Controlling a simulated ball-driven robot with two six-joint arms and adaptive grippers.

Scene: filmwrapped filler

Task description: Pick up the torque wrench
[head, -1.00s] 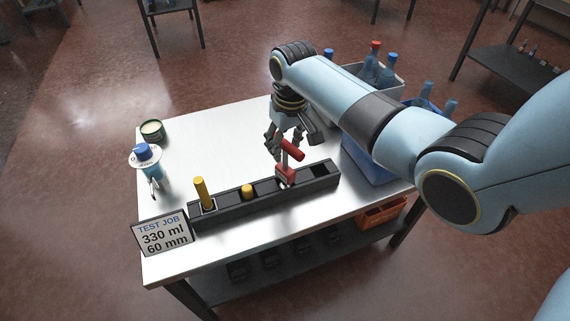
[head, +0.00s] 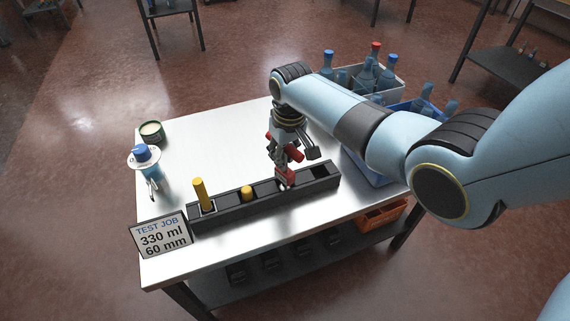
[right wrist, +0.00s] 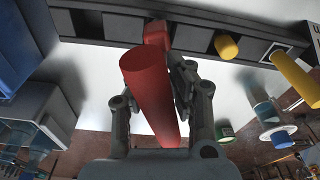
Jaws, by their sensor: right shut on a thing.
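The torque wrench (head: 284,175) has red parts and stands in a compartment toward the right of the dark rack (head: 225,213). In the right wrist view its thick red handle (right wrist: 146,85) points toward the camera between the fingers, with a red block beyond it at the rack. My right gripper (head: 284,156) points down over the rack and is shut on the wrench. The wrench's lower end is hidden in the rack, and the fingers cover part of it. My left gripper is not in view.
The rack also holds a tall yellow piece (head: 200,193) and a short yellow one (head: 247,191). A sign (head: 163,236), a capped blue bottle (head: 145,158) and a green tin (head: 152,132) stand at left. Bottle crates (head: 388,81) stand at right. The table middle is clear.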

